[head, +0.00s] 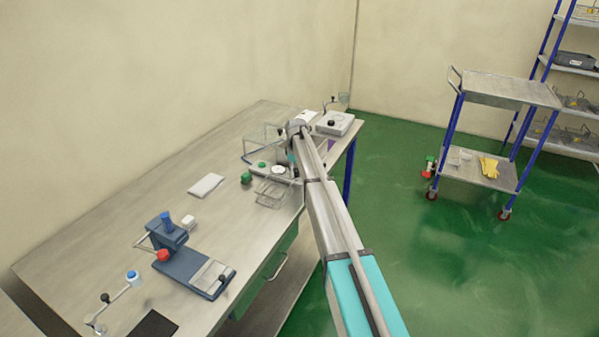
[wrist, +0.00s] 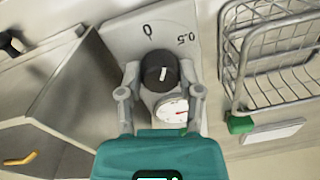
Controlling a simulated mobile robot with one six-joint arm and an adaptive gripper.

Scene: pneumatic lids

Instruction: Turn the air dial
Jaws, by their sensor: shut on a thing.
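The black air dial (wrist: 160,72) sits on a light grey panel (wrist: 125,38) in the wrist view. A short white line on its top points up and slightly right, between the printed 0 and 0.5. My gripper (wrist: 159,80) is shut on the dial, with one grey finger at its left and one at its right. A round white gauge with a red needle (wrist: 171,109) lies just below the dial. In the head view my gripper (head: 292,161) is low at the far part of the bench, and I cannot make out the dial there.
A wire basket (wrist: 270,60) stands close to the right of the panel. A clear-walled box (wrist: 70,85) is close on the left. A blue press (head: 175,245) stands nearer on the steel bench (head: 120,225). A trolley (head: 505,90) stands apart at right.

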